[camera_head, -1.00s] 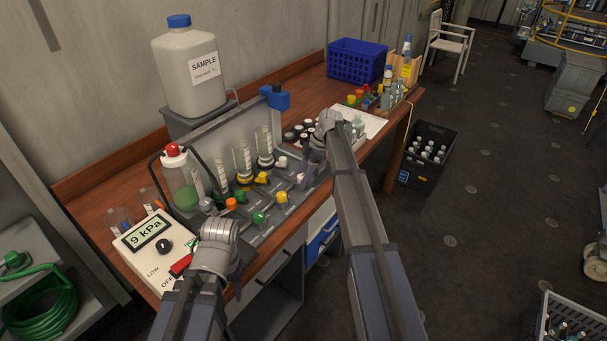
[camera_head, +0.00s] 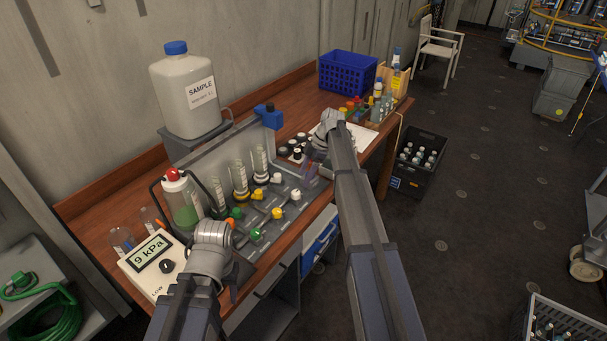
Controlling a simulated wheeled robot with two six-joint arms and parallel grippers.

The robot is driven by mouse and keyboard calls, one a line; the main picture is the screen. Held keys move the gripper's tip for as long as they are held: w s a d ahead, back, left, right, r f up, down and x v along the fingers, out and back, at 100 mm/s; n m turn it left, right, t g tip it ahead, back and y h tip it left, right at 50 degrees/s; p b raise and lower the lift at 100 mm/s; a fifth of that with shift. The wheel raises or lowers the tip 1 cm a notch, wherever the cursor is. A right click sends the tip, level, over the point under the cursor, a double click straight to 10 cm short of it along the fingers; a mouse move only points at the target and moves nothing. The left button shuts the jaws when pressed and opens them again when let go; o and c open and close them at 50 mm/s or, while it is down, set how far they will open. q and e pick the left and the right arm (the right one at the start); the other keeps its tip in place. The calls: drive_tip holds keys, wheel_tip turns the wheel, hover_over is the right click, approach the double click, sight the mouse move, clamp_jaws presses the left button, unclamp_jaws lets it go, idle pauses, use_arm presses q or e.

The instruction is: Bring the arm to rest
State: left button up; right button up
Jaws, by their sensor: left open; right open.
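My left arm comes up from the bottom, and its rounded grey wrist is over the right side of the pressure box (camera_head: 148,266), which reads 9 kPa. My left gripper (camera_head: 238,276) is open, partly hidden by its wrist, near the bench's front edge. My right arm reaches up to the far end of the manifold rack (camera_head: 286,216). My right gripper (camera_head: 312,166) is open, mostly hidden by its wrist, just left of the white sheet (camera_head: 360,139). I see nothing held in either gripper.
The wooden bench (camera_head: 90,214) bears a SAMPLE jug (camera_head: 182,98), a red-capped bottle with green liquid (camera_head: 183,204), upright tubes, coloured valves, a blue basket (camera_head: 346,75) and small bottles. A black crate (camera_head: 414,163) stands on the floor.

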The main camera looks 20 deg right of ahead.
drive_tip(key=shift+a, duration=0.1)
drive_tip(key=s+a+f+m+g+h, duration=0.1)
drive_tip(key=s+a+m+h, duration=0.35)
drive_tip(key=s+a, duration=1.2)
drive_tip(key=s+a+m+h, duration=0.1)
drive_tip(key=s+a+m, duration=0.2)
drive_tip(key=s+m, duration=0.5)
drive_tip(key=s, duration=1.1)
drive_tip(key=shift+s+a+f, duration=0.2)
drive_tip(key=shift+a+f, duration=0.1)
drive_tip(key=shift+a, duration=0.1)
drive_tip(key=shift+m+h, duration=0.25)
idle(0.9)
